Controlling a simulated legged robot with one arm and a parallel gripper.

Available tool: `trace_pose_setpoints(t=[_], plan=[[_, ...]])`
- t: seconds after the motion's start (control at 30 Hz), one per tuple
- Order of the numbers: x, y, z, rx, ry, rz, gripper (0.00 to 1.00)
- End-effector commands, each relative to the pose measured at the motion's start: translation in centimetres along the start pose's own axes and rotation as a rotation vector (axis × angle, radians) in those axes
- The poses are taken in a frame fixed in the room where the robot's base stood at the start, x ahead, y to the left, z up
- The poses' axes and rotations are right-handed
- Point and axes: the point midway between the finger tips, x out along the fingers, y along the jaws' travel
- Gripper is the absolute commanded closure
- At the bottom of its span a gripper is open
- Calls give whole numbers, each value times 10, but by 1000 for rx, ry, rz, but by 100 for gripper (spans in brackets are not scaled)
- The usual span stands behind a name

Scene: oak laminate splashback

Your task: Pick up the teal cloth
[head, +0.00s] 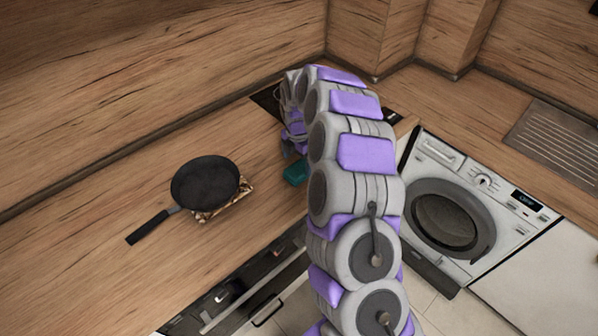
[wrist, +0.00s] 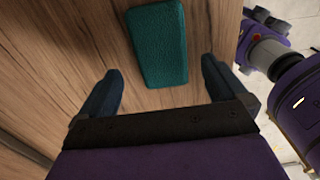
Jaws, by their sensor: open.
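The teal cloth (wrist: 158,46) lies on the wooden counter, a folded rectangular block with a textured surface. In the head view only part of the cloth (head: 295,173) shows, beside my arm. My gripper (wrist: 160,80) is open in the wrist view, with its two dark fingers apart. The cloth lies ahead of the fingers, roughly centred between them, and nothing is held. In the head view my gripper (head: 291,150) is just above and behind the cloth, partly hidden by my arm.
A dark hob (head: 268,100) lies behind my gripper. A washing machine (head: 460,205) stands at right. The oak splashback (head: 150,90) runs along the back. Counter left of the pan is clear.

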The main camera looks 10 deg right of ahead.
Motion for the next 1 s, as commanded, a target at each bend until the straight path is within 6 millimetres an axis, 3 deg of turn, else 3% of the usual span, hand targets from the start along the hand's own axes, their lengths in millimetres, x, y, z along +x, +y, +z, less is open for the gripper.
trace_pose_setpoints(t=[0.23,0.53,1.0], plan=[[37,-1,6,1,3,-2,1],[42,1,4,1,0,0,2],[42,0,5,1,1,0,47]])
